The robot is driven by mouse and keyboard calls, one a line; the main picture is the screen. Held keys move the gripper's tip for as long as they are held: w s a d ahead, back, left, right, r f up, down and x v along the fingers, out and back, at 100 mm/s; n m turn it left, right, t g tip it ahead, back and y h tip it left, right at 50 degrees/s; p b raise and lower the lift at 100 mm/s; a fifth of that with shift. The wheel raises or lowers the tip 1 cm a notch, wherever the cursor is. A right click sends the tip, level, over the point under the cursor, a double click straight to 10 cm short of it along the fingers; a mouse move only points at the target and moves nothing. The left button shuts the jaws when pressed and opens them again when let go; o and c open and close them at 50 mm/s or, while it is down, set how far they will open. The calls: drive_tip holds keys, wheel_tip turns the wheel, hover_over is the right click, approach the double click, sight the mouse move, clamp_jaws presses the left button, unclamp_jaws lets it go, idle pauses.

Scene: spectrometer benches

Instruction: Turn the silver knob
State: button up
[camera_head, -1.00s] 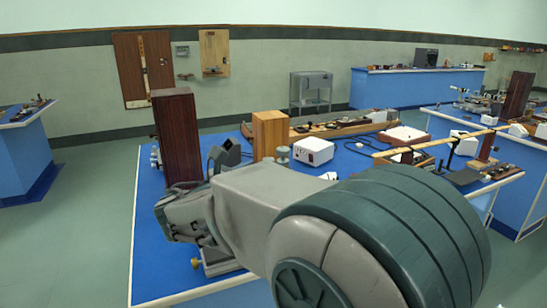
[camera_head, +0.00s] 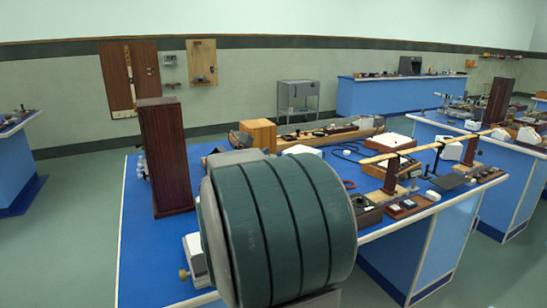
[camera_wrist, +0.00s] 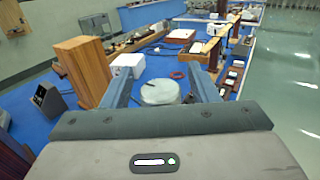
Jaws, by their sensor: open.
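The silver knob (camera_wrist: 160,91) shows in the wrist view as a round, pale metallic top with a dark mark on its upper face. It lies between the two blue-grey fingers of my gripper (camera_wrist: 158,68), with visible gaps on both sides. The gripper is open and holds nothing. The fingertips reach past the knob in the picture; I cannot tell their height relative to it. In the head view, my own arm hides the knob and the gripper.
A wooden block (camera_wrist: 82,70) and a white box (camera_wrist: 128,66) stand close on the left in the wrist view. A tall dark-brown box (camera_head: 166,155) stands on the blue bench (camera_head: 140,225). A long wooden rail (camera_head: 425,148) lies to the right.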

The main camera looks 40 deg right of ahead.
drive_tip(key=shift+d, duration=0.15)
drive_tip(key=c, duration=1)
